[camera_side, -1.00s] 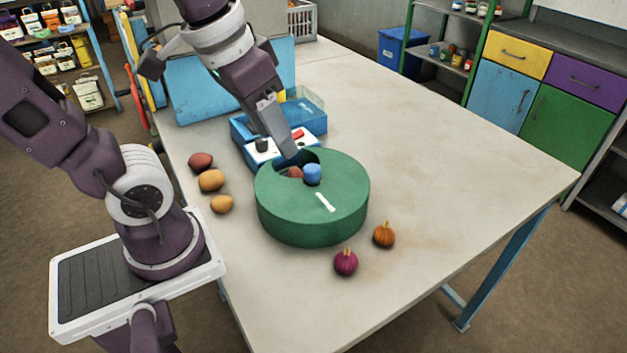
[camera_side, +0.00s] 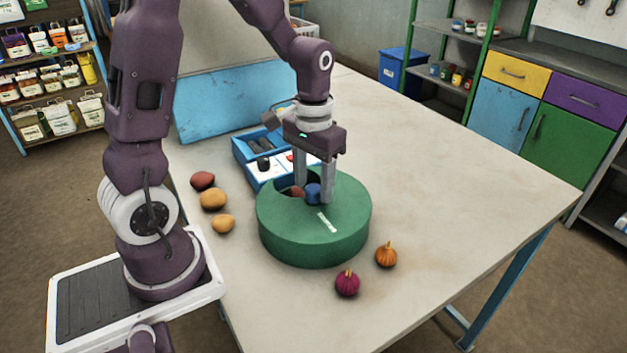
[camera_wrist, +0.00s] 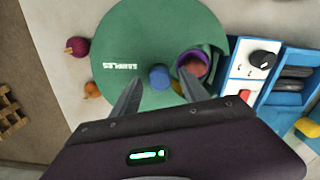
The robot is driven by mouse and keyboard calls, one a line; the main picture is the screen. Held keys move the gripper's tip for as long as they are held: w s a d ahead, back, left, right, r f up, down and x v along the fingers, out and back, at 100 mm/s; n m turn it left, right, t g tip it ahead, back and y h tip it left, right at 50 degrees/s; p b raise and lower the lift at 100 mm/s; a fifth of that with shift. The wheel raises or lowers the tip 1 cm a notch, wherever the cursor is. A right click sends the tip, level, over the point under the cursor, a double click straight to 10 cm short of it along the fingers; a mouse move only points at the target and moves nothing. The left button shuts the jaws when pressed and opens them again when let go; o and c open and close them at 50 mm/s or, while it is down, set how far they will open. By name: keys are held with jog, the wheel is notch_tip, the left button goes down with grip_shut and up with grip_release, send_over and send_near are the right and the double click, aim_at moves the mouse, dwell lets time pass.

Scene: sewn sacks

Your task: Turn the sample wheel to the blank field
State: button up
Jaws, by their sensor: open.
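The sample wheel is a thick green drum (camera_side: 313,238) on the table, with a white label on its top; in the wrist view its green top (camera_wrist: 130,45) reads "SAMPLES". A blue knob (camera_side: 313,192) stands at its centre and also shows in the wrist view (camera_wrist: 159,76). An opening in the top shows a reddish-brown item in a purple-rimmed cup (camera_wrist: 193,66). My gripper (camera_side: 313,195) points down over the wheel, its open fingers on either side of the knob. In the wrist view the fingers (camera_wrist: 160,88) appear apart from the knob.
A blue case with a white panel, black dial and red part (camera_side: 268,165) stands behind the wheel. Brown and tan potato-like lumps (camera_side: 213,199) lie to the left. A magenta onion-like item (camera_side: 347,283) and an orange one (camera_side: 386,254) lie in front. The table's right side is clear.

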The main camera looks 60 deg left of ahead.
grip_shut()
dwell(1.4)
